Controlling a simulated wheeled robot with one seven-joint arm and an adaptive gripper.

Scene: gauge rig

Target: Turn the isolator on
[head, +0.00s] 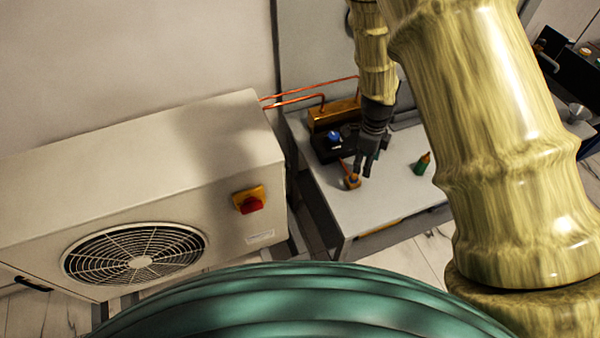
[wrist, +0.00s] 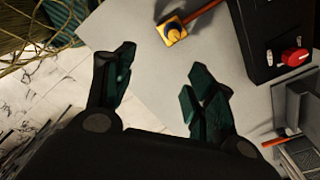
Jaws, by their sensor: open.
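The isolator (head: 249,199) is a red rotary handle on a yellow plate. It sits on the front face of the beige outdoor unit (head: 60,215), to the right of the fan grille. My gripper (head: 364,170) is to the right of the unit, over the grey table, and well apart from the isolator. In the wrist view my gripper (wrist: 158,85) shows two dark green-padded fingers spread wide with nothing between them. The isolator does not show in the wrist view.
Copper pipes (head: 300,99) run from the unit towards the table. Open floor lies in front of the table.

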